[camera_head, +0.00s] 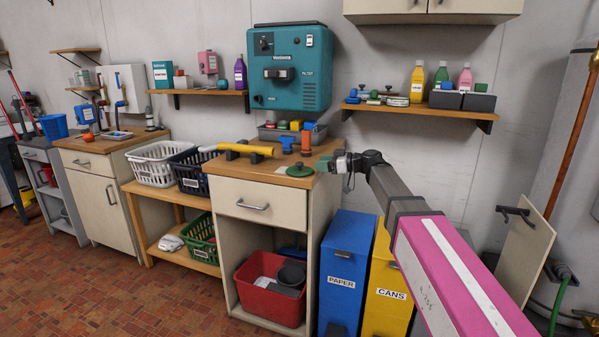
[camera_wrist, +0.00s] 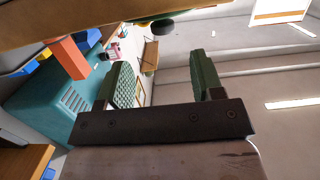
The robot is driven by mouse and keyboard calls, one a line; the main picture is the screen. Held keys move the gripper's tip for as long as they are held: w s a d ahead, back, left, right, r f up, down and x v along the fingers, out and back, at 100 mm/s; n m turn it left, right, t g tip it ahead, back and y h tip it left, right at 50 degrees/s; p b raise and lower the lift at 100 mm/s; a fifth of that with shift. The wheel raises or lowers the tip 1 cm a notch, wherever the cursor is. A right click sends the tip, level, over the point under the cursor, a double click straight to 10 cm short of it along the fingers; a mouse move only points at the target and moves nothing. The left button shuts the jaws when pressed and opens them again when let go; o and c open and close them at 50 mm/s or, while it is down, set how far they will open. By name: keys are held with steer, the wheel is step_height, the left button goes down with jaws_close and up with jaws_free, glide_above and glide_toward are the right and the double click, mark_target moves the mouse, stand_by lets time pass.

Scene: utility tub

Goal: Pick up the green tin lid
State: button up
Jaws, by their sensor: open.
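The green tin lid (camera_head: 300,170) is a small round green disc with a raised middle. It lies near the front right part of the wooden worktop (camera_head: 262,171) in the head view. My gripper (camera_head: 338,163) is just to the right of the lid, around the worktop's right edge, and apart from it. In the wrist view its two fingers (camera_wrist: 163,82) stand wide apart with nothing between them. A dark rounded thing (camera_wrist: 162,27) shows beyond the fingers there; I cannot tell whether it is the lid.
A yellow-handled tool (camera_head: 240,150) lies left of the lid. A blue and orange piece (camera_head: 286,143) and a grey tray (camera_head: 292,134) stand behind. The teal filter box (camera_head: 290,68) hangs above. Blue (camera_head: 343,270) and yellow (camera_head: 388,290) bins stand below my arm.

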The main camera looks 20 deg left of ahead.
mark_target(299, 164)
steer(key=a, duration=0.3)
steer(key=a+f, duration=0.1)
steer(key=a, duration=0.5)
steer(key=shift+a+f, duration=0.1)
steer(key=shift+f, duration=0.05)
steer(key=c, duration=1)
